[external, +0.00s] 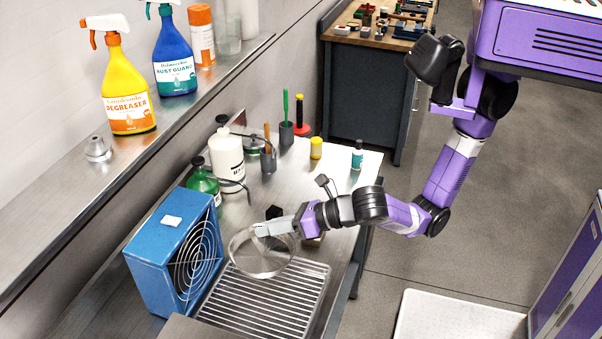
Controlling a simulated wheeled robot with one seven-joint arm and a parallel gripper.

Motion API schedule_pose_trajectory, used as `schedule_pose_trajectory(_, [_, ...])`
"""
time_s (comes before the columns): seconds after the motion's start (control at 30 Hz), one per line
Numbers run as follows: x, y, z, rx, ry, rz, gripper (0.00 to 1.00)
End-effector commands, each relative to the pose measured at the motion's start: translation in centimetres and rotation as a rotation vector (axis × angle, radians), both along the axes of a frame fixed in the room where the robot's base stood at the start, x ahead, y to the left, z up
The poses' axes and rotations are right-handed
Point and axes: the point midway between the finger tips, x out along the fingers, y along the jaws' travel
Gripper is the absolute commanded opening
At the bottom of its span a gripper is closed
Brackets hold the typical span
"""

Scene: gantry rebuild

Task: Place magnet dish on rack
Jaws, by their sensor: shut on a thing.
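The magnet dish looks like a clear, round, shallow dish (262,268) with a pale rim. It is above the far end of the wire rack (262,304), and its near edge overlaps the rack in the picture. My gripper (268,229) reaches in from the right and is shut on the dish's far rim. The dish looks tilted. I cannot tell whether its underside touches the rack or hangs above it. The rack lies flat on the steel bench, its bars bare.
A blue fan (163,262) stands close left of the rack. A green bottle (203,181), a white bottle (228,155) and small black items stand behind the dish. A yellow jar (316,148) and teal bottle (357,155) stand farther back. A shelf with spray bottles runs above left.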

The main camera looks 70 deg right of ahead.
Motion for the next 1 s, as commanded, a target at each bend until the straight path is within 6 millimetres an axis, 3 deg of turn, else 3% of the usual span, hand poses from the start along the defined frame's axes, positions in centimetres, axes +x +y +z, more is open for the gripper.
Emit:
schedule_pose_trajectory(0.1, [-0.1, 0.0, -3.1, -0.004, 0.000, 0.002, 0.00])
schedule_pose_trajectory(0.3, [-0.1, 0.0, -6.7, -0.001, -0.001, 0.002, 0.00])
schedule_pose_trajectory(0.57, [0.0, 0.0, -8.4, 0.002, -0.002, 0.000, 0.00])
schedule_pose_trajectory(0.8, [0.0, 0.0, -11.7, 0.000, -0.002, 0.002, 0.00])
schedule_pose_trajectory(1.0, [0.0, 0.0, -12.0, 0.002, -0.003, 0.000, 0.00])
